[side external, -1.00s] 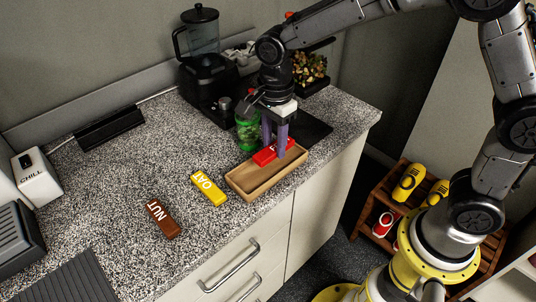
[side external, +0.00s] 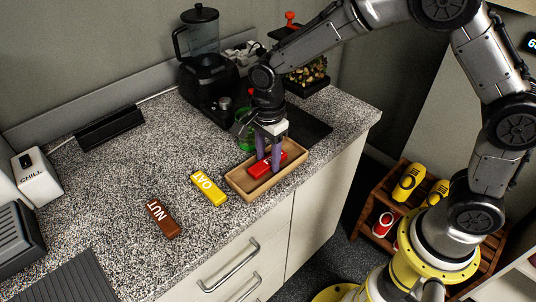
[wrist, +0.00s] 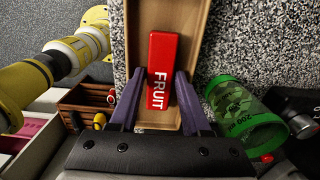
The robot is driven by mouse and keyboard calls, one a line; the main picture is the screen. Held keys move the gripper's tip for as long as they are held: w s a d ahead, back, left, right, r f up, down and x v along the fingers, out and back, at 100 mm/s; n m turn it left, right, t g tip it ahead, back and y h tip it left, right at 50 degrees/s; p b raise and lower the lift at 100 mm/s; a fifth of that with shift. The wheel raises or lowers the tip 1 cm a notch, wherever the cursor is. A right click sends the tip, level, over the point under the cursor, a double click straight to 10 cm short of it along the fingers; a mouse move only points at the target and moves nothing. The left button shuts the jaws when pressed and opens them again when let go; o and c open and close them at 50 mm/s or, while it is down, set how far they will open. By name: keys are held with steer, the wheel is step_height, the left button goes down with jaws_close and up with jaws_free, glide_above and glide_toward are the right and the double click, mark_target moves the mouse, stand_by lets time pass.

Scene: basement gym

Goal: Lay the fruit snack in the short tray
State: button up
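The fruit snack, a red bar marked FRUIT (side external: 262,168), lies inside the short tray, a shallow wooden tray (side external: 239,186) at the counter's front edge. In the wrist view the bar (wrist: 161,62) lies lengthwise on the tray floor, with bare tray (wrist: 197,20) around it. My gripper (side external: 269,160) points down over the tray. In the wrist view its two purple fingers (wrist: 160,75) stand on either side of the bar, with a small gap showing beside it. It looks open. The bar's far side is partly hidden by the fingers in the side view.
A yellow OAT bar (side external: 208,188) and a brown NUT bar (side external: 163,218) lie left of the tray. A green cup (side external: 243,130) stands close behind it, also in the wrist view (wrist: 240,105). A black blender (side external: 203,70) stands farther back.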

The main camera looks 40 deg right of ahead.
mark_target(268, 161)
steer(key=shift+r, duration=0.1)
step_height(268, 161, up, 12)
steer(key=s+d+r+n+t, duration=0.3)
steer(key=s+d+r+n, duration=0.4)
steer(key=s+d+n, duration=0.3)
steer(key=s+d+f+n+t, duration=0.1)
steer(key=s+n, duration=0.3)
steer(key=s, duration=0.2)
steer(key=s+d+f+n+t, duration=0.1)
steer(key=s+d+f+n, duration=0.1)
steer(key=s+n, duration=0.2)
steer(key=shift+s+t, duration=0.3)
steer(key=shift+s, duration=1)
steer(key=shift+f, duration=0.1)
